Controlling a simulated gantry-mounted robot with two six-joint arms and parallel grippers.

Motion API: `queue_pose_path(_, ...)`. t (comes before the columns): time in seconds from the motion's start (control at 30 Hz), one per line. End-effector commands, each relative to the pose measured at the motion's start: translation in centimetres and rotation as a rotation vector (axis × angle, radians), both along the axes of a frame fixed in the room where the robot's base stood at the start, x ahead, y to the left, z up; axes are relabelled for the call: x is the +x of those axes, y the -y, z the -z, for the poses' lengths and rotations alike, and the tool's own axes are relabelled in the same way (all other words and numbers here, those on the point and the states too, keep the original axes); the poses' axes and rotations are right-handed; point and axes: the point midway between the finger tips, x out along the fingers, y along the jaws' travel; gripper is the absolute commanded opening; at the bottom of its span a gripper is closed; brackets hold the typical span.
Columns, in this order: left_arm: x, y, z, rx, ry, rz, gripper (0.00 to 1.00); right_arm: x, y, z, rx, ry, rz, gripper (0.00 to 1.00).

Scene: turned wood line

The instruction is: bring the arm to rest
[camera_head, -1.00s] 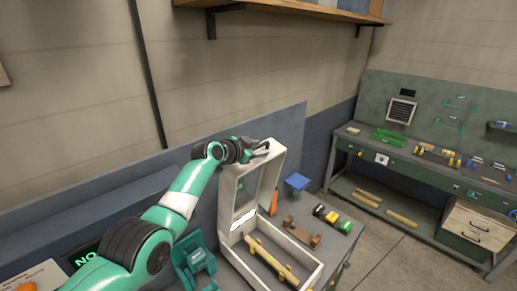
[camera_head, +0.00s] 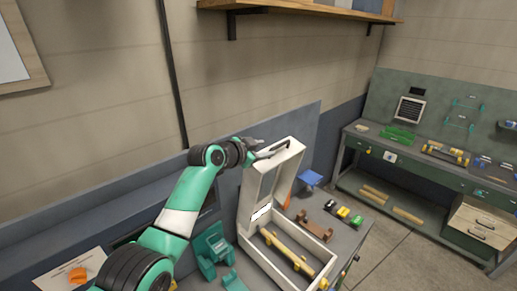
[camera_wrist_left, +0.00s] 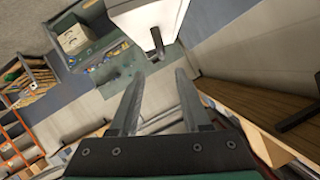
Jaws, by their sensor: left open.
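My left gripper (camera_head: 265,147) is at the top of the raised lid (camera_head: 291,160) of a white case (camera_head: 250,240). In the left wrist view the two fingers (camera_wrist_left: 157,88) are spread with nothing between them. The lid (camera_wrist_left: 145,18) and its dark handle (camera_wrist_left: 157,42) show just beyond the fingertips, and the handle looks apart from them. The case stands open on the grey bench, with a pale turned wooden piece (camera_head: 287,254) lying inside. My right gripper is not in view.
A green holder (camera_head: 211,250) stands left of the case. A brown wooden rest (camera_head: 315,225), a blue stand (camera_head: 310,179) and several coloured items (camera_head: 343,212) are to its right. A wall shelf (camera_head: 300,8) hangs above. A green workbench (camera_head: 430,165) stands at the right.

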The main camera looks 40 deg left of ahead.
Motion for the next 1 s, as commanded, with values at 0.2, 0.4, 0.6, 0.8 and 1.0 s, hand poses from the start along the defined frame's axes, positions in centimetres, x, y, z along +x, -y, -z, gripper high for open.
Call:
queue_pose_path(0.2, 0.0, 0.0, 0.0, 0.0, 0.0, -0.001, 0.47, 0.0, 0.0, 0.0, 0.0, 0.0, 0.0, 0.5)
queue_pose_path(0.4, 0.2, 1.2, 0.3, -0.002, -0.005, 0.017, 0.47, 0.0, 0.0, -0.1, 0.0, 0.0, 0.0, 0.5)
queue_pose_path(0.6, 0.5, 8.3, 1.0, 0.02, 0.041, 0.111, 0.47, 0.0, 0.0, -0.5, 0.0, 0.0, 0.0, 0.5)
queue_pose_path(0.8, -2.4, 14.7, -7.3, 0.061, 0.308, 0.15, 0.47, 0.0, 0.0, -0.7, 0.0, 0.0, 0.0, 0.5)
queue_pose_path(1.0, -12.2, 18.8, -18.7, -0.048, 0.68, 0.139, 0.47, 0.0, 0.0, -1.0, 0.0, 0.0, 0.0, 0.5)
